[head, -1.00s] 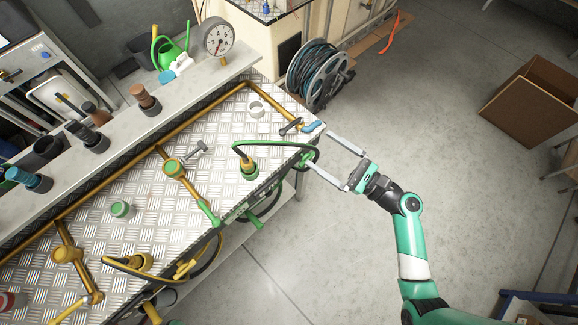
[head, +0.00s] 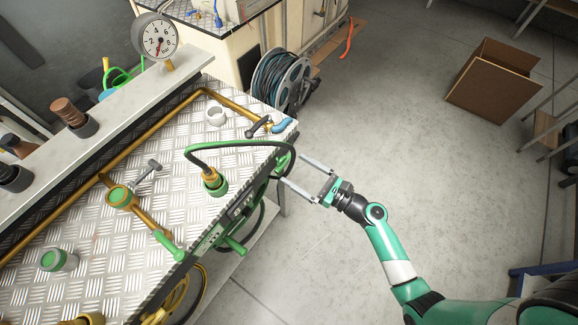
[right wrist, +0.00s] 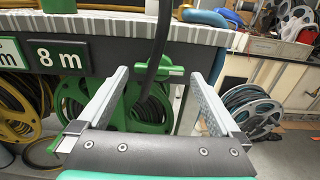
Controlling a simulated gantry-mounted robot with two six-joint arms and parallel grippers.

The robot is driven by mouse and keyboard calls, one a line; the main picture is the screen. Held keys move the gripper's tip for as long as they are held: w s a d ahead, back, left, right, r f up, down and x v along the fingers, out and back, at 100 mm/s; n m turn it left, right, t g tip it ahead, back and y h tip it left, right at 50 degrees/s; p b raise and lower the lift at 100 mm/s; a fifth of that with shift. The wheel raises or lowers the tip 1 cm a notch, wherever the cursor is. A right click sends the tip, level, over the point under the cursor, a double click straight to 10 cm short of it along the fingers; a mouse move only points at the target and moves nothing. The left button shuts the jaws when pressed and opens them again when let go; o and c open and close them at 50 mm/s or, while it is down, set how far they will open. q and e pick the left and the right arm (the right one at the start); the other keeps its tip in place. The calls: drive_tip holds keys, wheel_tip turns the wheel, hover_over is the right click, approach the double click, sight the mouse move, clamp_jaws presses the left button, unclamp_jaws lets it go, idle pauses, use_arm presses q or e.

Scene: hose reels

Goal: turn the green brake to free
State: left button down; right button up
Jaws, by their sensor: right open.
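The green hose reel (right wrist: 135,108) hangs below the bench edge in the right wrist view, with a black hose coming down in front of it. A green bar (right wrist: 172,70), which looks like its brake lever, lies across its upper right side. I cannot tell its setting. My left gripper is not in view.
The metal bench top (head: 150,190) carries brass pipes and a green hose nozzle (head: 214,182). An "8 m" sign (right wrist: 57,55) is on the bench front. A yellow reel (right wrist: 14,105) is at left, a grey reel (right wrist: 252,110) at right.

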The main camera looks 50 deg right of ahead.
sight(286, 164)
drive_tip(key=w, duration=0.3)
drive_tip(key=shift+w+a, duration=0.25)
drive_tip(key=c, duration=1)
